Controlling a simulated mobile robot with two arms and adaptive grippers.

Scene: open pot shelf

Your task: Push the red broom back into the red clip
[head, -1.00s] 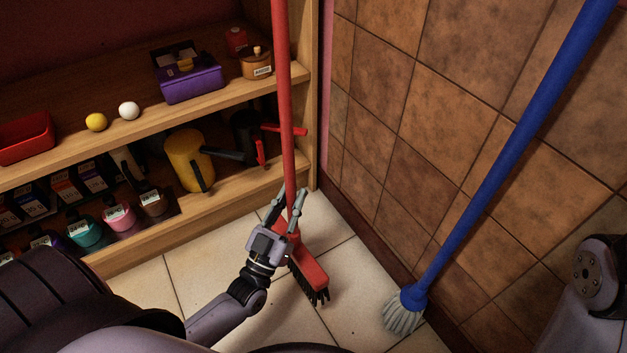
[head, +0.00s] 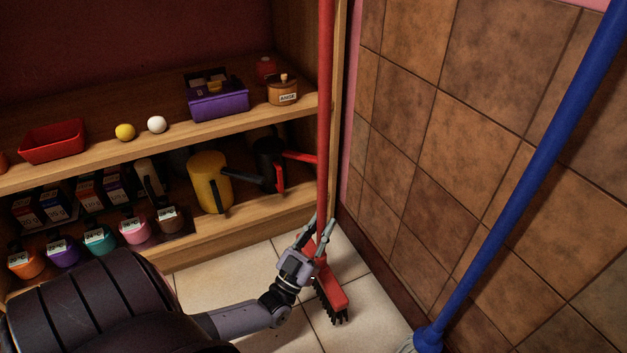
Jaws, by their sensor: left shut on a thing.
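The red broom (head: 324,120) stands nearly upright in front of the right end of the shelf. Its handle runs out of the top of the head view. Its red head with black bristles (head: 332,291) is low, at the tiled floor. My left gripper (head: 319,228) is shut on the broom's handle just above the head, with a finger on each side. The red clip is not in view. My right gripper is not in view.
The wooden shelf (head: 255,119) holds a red tray (head: 54,141), a purple box (head: 219,106), pots and a yellow can (head: 209,182). A blue-handled mop (head: 530,180) leans at the right by the brown tiled wall (head: 420,120). Pale floor tiles (head: 375,312) are bare between broom and mop.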

